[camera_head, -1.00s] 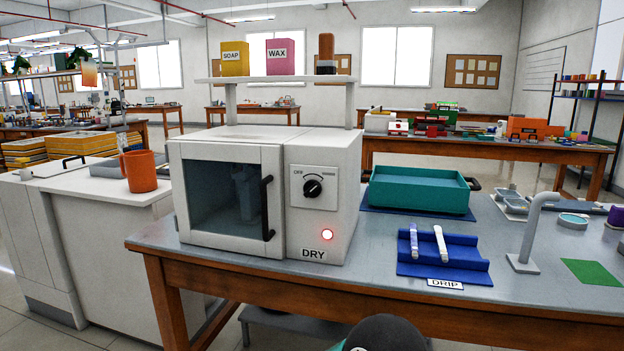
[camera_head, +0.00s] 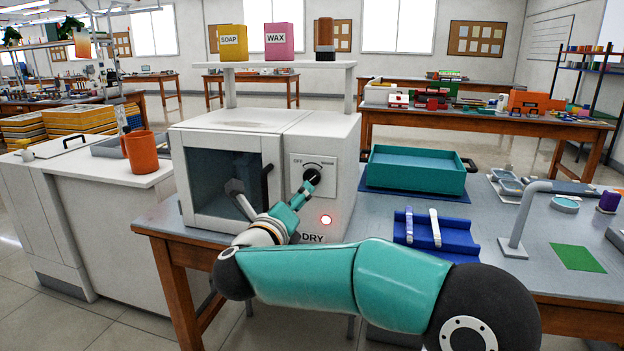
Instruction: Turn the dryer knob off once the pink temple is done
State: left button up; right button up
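The white dryer (camera_head: 230,135), marked DRY, stands on the bench with its dark glass door shut. Its round black knob (camera_head: 313,171) sits on a white dial plate with OFF at the left. My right gripper (camera_head: 311,179) has its dark fingertips at the knob and covers most of it. I cannot tell whether they grip it or what the pointer shows. A pale lavender temple (camera_head: 409,226) and a white temple (camera_head: 435,228) lie on the blue drip rack (camera_head: 458,238). No clearly pink temple shows; the dryer's inside is too dark to read. My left gripper is out of view.
A teal tray (camera_head: 415,178) stands right of the dryer. A grey post (camera_head: 520,225) and a green mat (camera_head: 576,258) are farther right. A shelf (camera_head: 290,65) above the dryer holds soap and wax boxes. An orange mug (camera_head: 139,152) is at the left.

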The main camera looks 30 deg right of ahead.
aim_at(309, 180)
jog(key=x, duration=1.1)
jog(key=shift+w+p, duration=0.1)
jog(key=shift+p, duration=0.3)
